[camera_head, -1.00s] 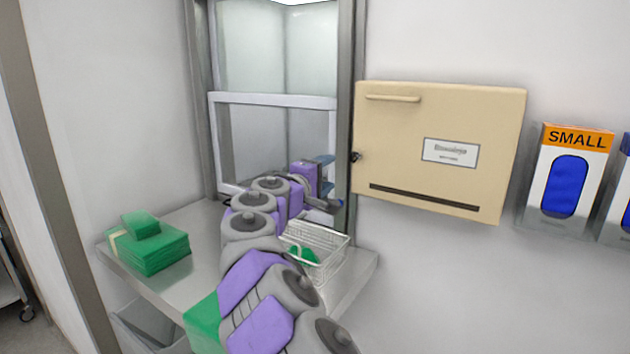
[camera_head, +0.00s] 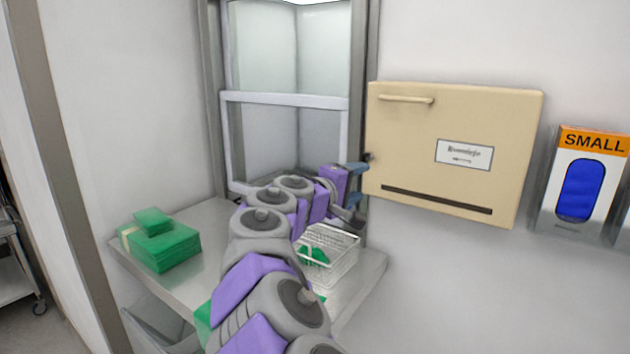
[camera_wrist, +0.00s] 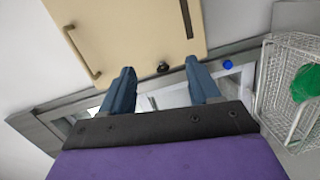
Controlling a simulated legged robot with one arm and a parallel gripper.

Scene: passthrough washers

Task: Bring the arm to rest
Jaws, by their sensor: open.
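My arm reaches forward over the metal shelf (camera_head: 208,221) in the head view, its purple and grey links bent toward the window frame. My gripper (camera_head: 360,183) is at the far end of the arm, beside the right post of the window and close to the beige panel. In the wrist view my gripper (camera_wrist: 158,85) has its two blue fingers apart with nothing between them. The beige panel (camera_wrist: 140,35) with its handle and round dark knob shows just beyond the fingertips. I cannot tell whether a finger touches anything.
A white wire basket (camera_head: 345,262) with green items inside stands on the shelf below the gripper; it also shows in the wrist view (camera_wrist: 275,95). A green stack (camera_head: 165,245) lies on the shelf's left. A glove box (camera_head: 583,180) hangs on the right wall.

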